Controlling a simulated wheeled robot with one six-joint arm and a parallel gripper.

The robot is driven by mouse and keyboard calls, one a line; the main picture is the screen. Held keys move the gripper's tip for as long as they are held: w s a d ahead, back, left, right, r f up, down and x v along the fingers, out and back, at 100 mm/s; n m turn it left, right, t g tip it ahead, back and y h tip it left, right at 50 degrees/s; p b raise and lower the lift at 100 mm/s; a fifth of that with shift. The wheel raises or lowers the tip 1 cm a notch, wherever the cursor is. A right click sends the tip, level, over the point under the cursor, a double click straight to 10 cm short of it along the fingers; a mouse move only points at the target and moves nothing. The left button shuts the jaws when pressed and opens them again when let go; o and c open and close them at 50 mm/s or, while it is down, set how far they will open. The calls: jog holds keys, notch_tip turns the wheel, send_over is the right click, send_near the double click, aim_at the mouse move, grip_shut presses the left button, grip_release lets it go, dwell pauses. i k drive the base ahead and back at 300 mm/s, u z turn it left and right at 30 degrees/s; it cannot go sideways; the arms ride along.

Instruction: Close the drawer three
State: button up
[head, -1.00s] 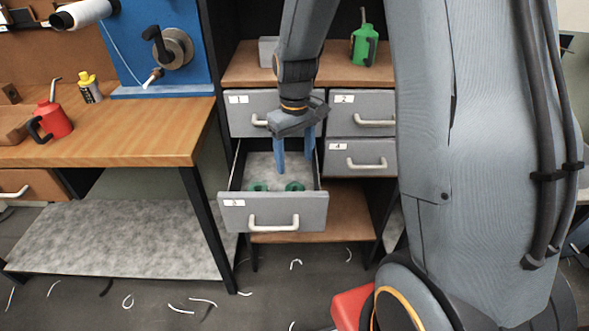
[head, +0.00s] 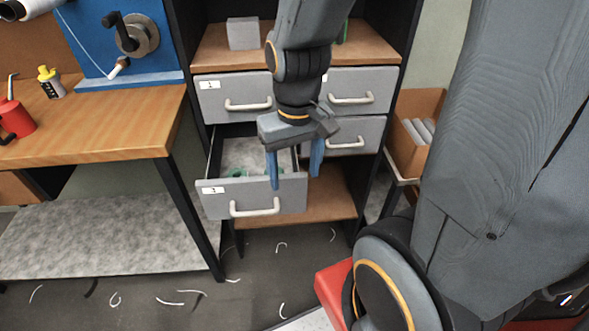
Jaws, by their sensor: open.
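Drawer three (head: 221,205), grey with a white label and a pale bar handle (head: 255,208), is pulled out at the lower left of the drawer cabinet (head: 381,51). Green items (head: 239,173) lie inside it, partly hidden by my gripper. My gripper (head: 294,180) is open and empty, fingers pointing down. In the picture its fingers overlap the drawer's right side, one over the front panel and one just right of it. I cannot tell whether they touch it.
Drawer one (head: 220,98) and the two right drawers (head: 345,80) are shut. A wooden workbench (head: 90,125) stands at the left. A brown box (head: 418,108) is at the right. Scraps lie on the floor (head: 250,262). A grey block (head: 243,33) sits on top.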

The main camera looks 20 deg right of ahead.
aim_at(234, 145)
jog(key=z, duration=0.5)
jog(key=k, duration=0.85)
jog(key=u, duration=0.5)
